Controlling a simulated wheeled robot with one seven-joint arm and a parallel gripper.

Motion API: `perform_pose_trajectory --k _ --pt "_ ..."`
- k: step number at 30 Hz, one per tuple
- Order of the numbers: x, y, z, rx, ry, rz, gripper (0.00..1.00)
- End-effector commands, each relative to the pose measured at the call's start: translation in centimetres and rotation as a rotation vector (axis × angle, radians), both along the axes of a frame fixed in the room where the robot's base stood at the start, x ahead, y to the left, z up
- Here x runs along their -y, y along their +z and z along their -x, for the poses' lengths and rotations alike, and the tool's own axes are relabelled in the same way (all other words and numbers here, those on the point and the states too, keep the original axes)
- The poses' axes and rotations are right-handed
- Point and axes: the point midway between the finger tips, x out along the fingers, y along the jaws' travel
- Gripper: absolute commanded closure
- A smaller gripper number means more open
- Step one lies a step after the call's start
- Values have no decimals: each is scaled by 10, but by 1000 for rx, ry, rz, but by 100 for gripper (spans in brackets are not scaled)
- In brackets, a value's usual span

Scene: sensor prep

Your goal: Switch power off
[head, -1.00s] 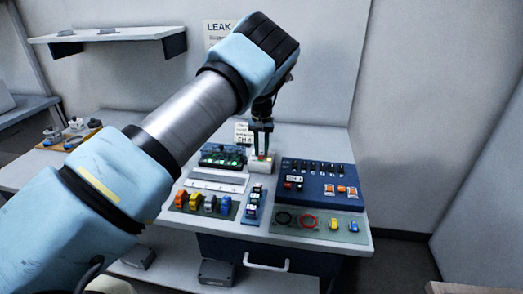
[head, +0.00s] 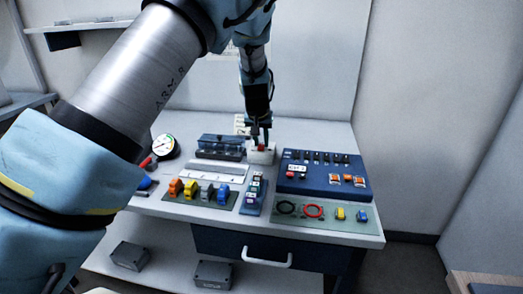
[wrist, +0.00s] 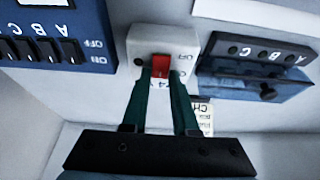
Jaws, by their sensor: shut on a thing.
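A small white switch box (head: 262,156) stands at the back middle of the bench, with a red switch (head: 261,148) on it. In the wrist view the white box (wrist: 187,46) carries the red switch (wrist: 160,66) and an OFF marking. My gripper (wrist: 161,78) has its two dark green fingers close together, one on each side of the red switch, shut on it. In the head view my gripper (head: 260,142) points down at the box and hides part of it. The long dark unit (head: 220,147) left of the box shows no green lights.
A blue panel (head: 323,182) with several switches is close on the right. A grey ruled strip (head: 213,172), coloured connectors (head: 206,190) and a small block (head: 254,192) lie in front. A gauge (head: 164,147) is at the left. A green mat (head: 325,222) holds rings.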

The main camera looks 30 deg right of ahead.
Motion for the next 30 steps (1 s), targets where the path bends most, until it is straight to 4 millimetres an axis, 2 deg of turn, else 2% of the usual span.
perform_pose_trajectory --k 15,16,18,23,30 --pt "-1 1 0 40 -1 36 100" --pt "-1 1 0 40 -1 36 69" --pt "-1 1 1 40 -1 35 61" --pt "-1 0 1 39 -1 34 43" --pt "-1 0 1 38 -1 34 43"
